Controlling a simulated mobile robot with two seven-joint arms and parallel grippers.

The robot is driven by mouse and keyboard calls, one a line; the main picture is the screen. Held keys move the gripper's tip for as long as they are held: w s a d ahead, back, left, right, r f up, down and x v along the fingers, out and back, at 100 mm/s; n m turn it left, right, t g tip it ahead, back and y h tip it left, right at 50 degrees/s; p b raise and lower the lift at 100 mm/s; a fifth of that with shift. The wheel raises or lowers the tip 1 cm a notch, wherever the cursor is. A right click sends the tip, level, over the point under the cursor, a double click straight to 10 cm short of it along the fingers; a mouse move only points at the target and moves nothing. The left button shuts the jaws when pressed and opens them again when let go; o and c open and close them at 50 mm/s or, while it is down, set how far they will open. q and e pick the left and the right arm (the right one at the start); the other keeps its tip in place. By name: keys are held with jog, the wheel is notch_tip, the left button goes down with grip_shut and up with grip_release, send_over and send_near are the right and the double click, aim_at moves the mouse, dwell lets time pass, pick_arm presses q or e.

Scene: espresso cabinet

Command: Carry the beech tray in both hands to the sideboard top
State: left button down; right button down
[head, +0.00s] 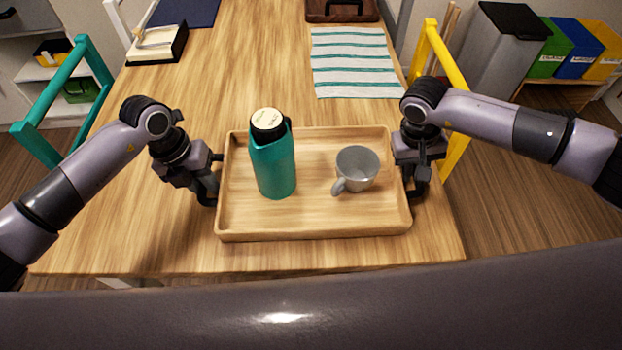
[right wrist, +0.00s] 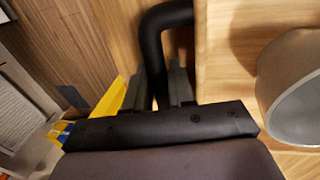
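The beech tray (head: 310,225) appears to rest on the wooden table near its front edge. A teal bottle (head: 273,165) with a pale-topped lid stands in its left half, and a grey mug (head: 357,168) in its right half. My left gripper (head: 213,186) is at the tray's left end, at a dark handle; its fingers are too hidden to judge. My right gripper (head: 412,182) is at the right end. In the right wrist view its fingers (right wrist: 163,88) closely flank the black tray handle (right wrist: 153,40) and look shut on it. The mug's side (right wrist: 292,95) shows there too.
A striped cloth (head: 353,65) lies behind the tray. A brown case (head: 341,10), a dark blue mat (head: 185,12) and a cream-and-black item (head: 158,46) are farther back. A teal chair (head: 62,92) stands left and a yellow chair (head: 445,60) right. Coloured bins (head: 575,50) stand far right.

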pick_arm(q)
jog(key=shift+w+r, duration=0.1)
jog(key=shift+r, duration=0.1)
pick_arm(e)
jog(key=shift+w+r, duration=0.1)
jog(key=shift+r, duration=0.05)
